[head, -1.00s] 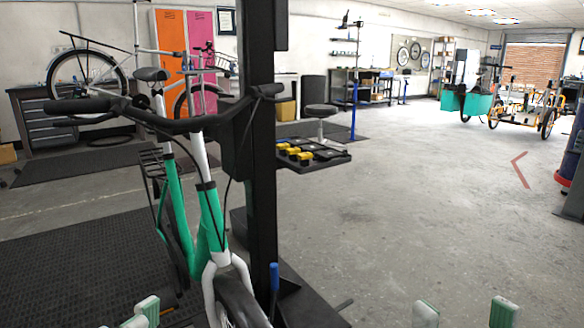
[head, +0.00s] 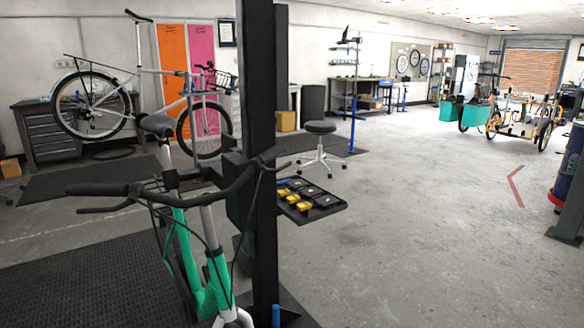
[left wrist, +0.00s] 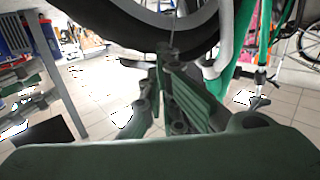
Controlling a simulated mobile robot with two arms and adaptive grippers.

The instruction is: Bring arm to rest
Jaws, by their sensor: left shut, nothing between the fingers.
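My left gripper (left wrist: 178,95) shows in the left wrist view, with green and dark fingers. It is shut with nothing between the fingers. A bike wheel (left wrist: 205,20) and a white and green bike frame (left wrist: 226,45) show behind and above it; I cannot tell how near they are. Neither gripper shows in the head view. My right gripper is hidden from both views.
A green bike (head: 207,295) stands close by, beside a black post (head: 258,150) with a black tool tray (head: 318,208). A stool (head: 320,150), a raised bike (head: 95,105) and cargo bikes (head: 515,120) stand farther off.

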